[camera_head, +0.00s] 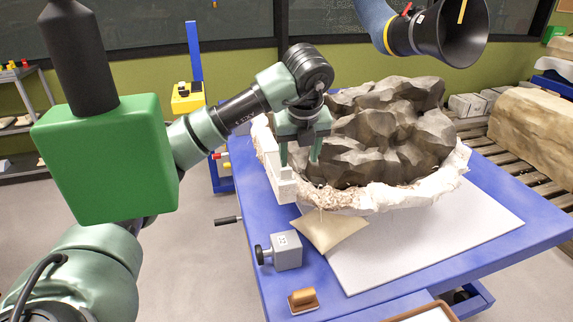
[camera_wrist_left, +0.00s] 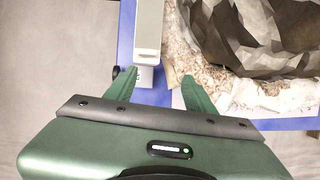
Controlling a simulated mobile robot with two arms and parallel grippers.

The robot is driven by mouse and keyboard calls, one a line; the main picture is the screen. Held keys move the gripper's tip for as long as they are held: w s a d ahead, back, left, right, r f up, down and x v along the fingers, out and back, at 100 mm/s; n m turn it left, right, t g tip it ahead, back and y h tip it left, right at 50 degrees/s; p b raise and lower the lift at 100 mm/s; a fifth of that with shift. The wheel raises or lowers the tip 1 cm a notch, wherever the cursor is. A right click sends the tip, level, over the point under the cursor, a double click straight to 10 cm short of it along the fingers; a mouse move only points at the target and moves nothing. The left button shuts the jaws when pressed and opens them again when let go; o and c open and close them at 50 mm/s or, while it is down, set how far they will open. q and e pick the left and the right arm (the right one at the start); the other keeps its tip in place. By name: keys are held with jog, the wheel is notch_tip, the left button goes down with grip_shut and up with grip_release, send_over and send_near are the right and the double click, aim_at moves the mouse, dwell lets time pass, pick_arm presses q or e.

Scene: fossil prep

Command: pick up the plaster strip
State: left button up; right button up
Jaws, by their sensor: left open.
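A long white piece (camera_head: 275,170), which seems to be the plaster strip, lies along the left edge of the fossil jacket. It also shows in the left wrist view (camera_wrist_left: 148,28), reaching down toward the gap between my fingers. The jacket has a pale, rough plaster rim (camera_head: 400,196) around dark rock (camera_head: 385,130). My left gripper (camera_head: 299,160) is open over the jacket's left edge, close to the white piece. In the left wrist view the fingers of my left gripper (camera_wrist_left: 159,78) are apart with nothing clamped between them. My right gripper is not in view.
The blue table (camera_head: 505,170) carries a white board (camera_head: 430,235), a tan cushion (camera_head: 328,230), a grey knobbed block (camera_head: 287,252) and a brown block (camera_head: 303,298). A black hood (camera_head: 440,32) hangs above. A wooden pallet (camera_head: 515,175) stands right.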

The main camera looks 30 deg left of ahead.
aim_at(286, 180)
pick_arm(q)
jog(key=shift+n+y, duration=0.5)
jog(key=a+f+p, duration=0.1)
jog(key=a+f, duration=0.1)
jog(key=w+a+f+p, duration=0.1)
jog(key=a+f, duration=0.1)
jog(key=f, duration=0.1)
jog(key=shift+w+a, duration=0.15)
jog(key=shift+w+a+f, duration=0.1)
jog(key=shift+f, duration=0.2)
grip_shut()
